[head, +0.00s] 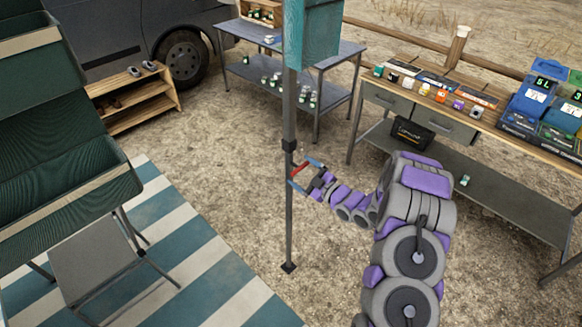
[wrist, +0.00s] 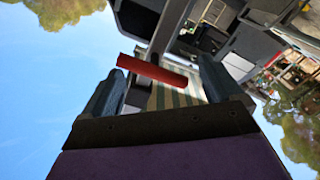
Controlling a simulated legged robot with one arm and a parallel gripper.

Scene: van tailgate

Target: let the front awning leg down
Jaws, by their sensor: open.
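The front awning leg (head: 289,215) is a grey upright pole with a dark collar partway up and a small foot plate (head: 288,267) at its lower end. I cannot tell whether the foot touches the ground. A red lever (head: 299,169) sticks out from the pole just below the collar. My gripper (head: 301,171) is at the lever, its blue fingers apart on either side of it.
A teal awning cloth (head: 320,30) hangs at the pole's top. A wooden-topped workbench (head: 480,110) stands right, a blue table (head: 300,50) behind. A striped mat (head: 190,240) and folding chair (head: 95,260) are left. Bare gravel surrounds the foot.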

